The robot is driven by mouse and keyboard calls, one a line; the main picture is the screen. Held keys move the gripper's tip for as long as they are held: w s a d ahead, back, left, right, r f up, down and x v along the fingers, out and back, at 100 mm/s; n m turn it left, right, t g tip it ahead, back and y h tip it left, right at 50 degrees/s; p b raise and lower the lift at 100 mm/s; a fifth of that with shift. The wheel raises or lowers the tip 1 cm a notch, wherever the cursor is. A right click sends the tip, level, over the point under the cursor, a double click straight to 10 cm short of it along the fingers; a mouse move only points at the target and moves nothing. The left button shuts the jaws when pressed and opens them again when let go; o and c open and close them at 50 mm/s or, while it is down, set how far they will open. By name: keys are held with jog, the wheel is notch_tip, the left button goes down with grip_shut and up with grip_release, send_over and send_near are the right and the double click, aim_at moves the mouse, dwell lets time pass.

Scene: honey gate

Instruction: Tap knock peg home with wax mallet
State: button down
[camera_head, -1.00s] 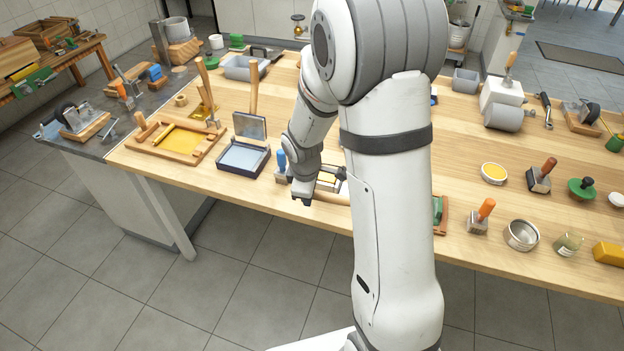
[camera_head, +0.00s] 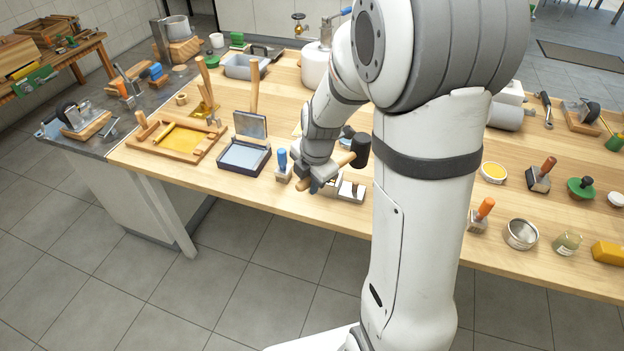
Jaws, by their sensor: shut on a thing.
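My gripper (camera_head: 320,178) is shut on the wooden handle of a mallet with a black head (camera_head: 360,150). The mallet is held above the front of the wooden table, tilted, with its head up to the right and its handle end down to the left. A small pale metal block with a darker part (camera_head: 351,190) sits on the table just right of and below the gripper. It may carry the knock peg, but the peg itself cannot be made out.
A blue-handled stamp (camera_head: 283,167) stands close left of my gripper. Further left are an open dark box (camera_head: 243,158) and a wooden tray with a yellow floor (camera_head: 178,148). An orange-handled tool (camera_head: 482,213) and a metal cup (camera_head: 521,234) stand right of my arm.

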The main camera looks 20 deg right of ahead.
dwell(0.3)
jog(key=shift+a+f+t+h, duration=0.1)
jog(key=shift+t+h, duration=0.2)
jog(key=s+b+x, duration=0.1)
jog(key=b+x, duration=0.6)
jog(key=shift+w+p+v, duration=0.2)
jog(key=shift+p+v, duration=0.8)
jog(key=shift+v, duration=0.35)
jog(key=shift+w+p+v, duration=0.15)
jog(key=shift+p+v, duration=0.85)
jog(key=shift+v, duration=0.35)
